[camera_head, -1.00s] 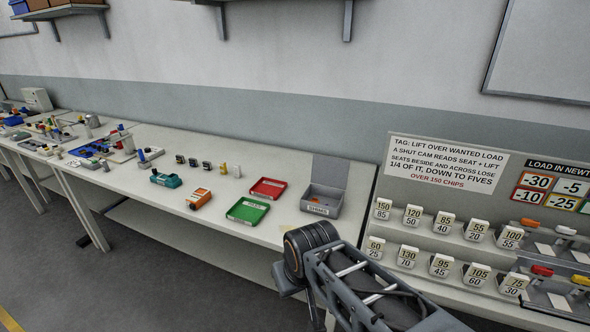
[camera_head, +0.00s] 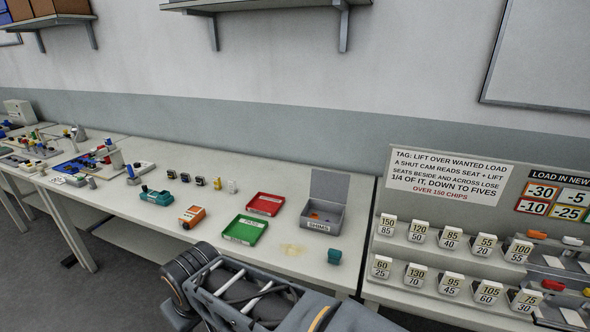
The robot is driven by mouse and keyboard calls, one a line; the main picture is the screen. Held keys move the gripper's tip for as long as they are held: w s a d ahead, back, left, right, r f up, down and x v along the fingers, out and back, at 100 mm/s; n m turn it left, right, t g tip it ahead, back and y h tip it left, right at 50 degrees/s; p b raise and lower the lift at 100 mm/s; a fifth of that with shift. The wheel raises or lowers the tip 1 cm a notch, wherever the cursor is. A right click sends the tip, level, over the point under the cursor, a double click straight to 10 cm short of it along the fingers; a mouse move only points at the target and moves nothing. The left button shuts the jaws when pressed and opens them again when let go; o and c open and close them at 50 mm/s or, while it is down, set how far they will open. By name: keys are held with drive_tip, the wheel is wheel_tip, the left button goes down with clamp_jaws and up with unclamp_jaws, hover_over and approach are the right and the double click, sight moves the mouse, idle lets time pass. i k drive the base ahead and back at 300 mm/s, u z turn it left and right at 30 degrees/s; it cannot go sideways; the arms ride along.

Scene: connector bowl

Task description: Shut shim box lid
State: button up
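The shim box (camera_head: 321,227) is a small grey box labelled SHIMS, on the white workbench near its right end. Its grey lid (camera_head: 329,186) stands upright at the back, so the box is open. A small orange piece and a bluish piece show inside it. My arm reaches across the bottom of the head view, in front of and to the left of the box, apart from it. My gripper is not in view.
A red tray (camera_head: 264,204) and a green tray (camera_head: 242,230) lie left of the box. A teal block (camera_head: 334,257) sits in front of it. An orange device (camera_head: 191,216) and a teal device (camera_head: 157,195) stand further left. A tagged rack (camera_head: 450,234) stands to the right.

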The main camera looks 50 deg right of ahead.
sight(326, 186)
drive_tip(key=z, duration=0.1)
drive_tip(key=i, duration=0.75)
drive_tip(key=z, duration=0.9)
drive_tip(key=i, duration=0.5)
drive_tip(key=z, duration=0.45)
